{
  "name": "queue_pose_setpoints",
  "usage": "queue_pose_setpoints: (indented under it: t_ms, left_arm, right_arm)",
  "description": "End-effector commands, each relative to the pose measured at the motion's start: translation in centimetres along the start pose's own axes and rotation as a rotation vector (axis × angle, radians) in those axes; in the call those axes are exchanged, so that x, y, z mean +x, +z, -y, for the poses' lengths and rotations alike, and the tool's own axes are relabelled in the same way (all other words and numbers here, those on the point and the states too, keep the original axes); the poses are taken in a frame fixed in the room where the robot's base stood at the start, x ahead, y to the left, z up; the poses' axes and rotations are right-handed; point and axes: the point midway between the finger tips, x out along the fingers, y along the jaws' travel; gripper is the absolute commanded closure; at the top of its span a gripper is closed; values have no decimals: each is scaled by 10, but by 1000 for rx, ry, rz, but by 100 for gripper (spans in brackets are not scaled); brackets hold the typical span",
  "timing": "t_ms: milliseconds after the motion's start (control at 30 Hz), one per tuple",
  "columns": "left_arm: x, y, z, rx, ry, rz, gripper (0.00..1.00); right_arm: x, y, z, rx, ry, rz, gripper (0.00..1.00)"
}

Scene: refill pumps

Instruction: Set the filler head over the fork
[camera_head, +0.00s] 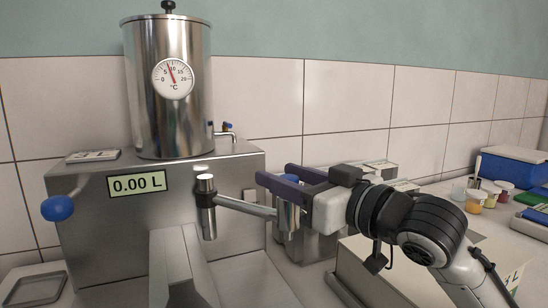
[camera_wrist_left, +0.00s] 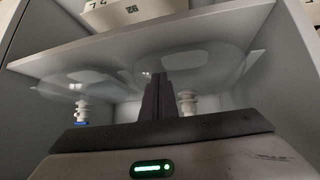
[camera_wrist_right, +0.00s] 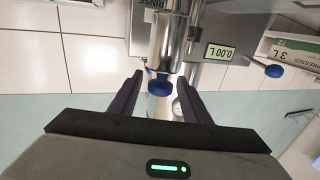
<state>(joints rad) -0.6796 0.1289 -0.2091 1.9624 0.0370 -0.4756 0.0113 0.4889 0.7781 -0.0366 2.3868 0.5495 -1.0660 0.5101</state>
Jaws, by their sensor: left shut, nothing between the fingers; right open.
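The filler head (camera_head: 207,208) looks like the upright silver nozzle at the end of a slanted metal arm (camera_head: 245,206), in front of the steel filling unit. I cannot make out a fork for certain. My right gripper (camera_head: 277,180) is open, its fingers pointing left in the head view, above and around a silver post (camera_head: 287,218) with a blue top (camera_head: 290,178). In the right wrist view, the blue top (camera_wrist_right: 160,86) lies between the open fingers, apart from both. My left gripper (camera_wrist_left: 158,95) is shut and empty, facing a cupboard, outside the head view.
A steel tank (camera_head: 168,95) with a dial stands on the unit; its display (camera_head: 137,184) reads 0.00 L. A blue-knobbed lever (camera_head: 57,208) juts out at left. Jars (camera_head: 476,200) and a blue box (camera_head: 515,165) stand at right.

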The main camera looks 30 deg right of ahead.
Motion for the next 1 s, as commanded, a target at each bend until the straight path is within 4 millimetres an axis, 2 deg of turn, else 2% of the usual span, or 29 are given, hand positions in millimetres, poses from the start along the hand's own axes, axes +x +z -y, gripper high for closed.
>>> queue_pose_setpoints:
  t_ms: [100, 200, 567, 800, 833, 1000]
  left_arm:
    - [0, 4, 1, -2, -2, 9, 100]
    - [0, 4, 2, -3, -4, 11, 100]
    - [-2, 5, 2, -4, -5, 12, 100]
    - [-2, 6, 2, -5, -5, 13, 100]
    - [-2, 6, 2, -5, -5, 13, 100]
    - [-3, 5, 2, -4, -5, 12, 100]
  right_arm:
    - [16, 0, 0, 1, -1, -1, 57]
    - [24, 0, 0, 0, 0, -1, 57]
    - [29, 1, 0, -1, 0, 0, 57]
    - [28, 1, 0, -1, 0, 0, 97]
    - [28, 1, 0, -1, 0, 0, 100]
    - [29, 1, 0, -1, 1, 0, 100]
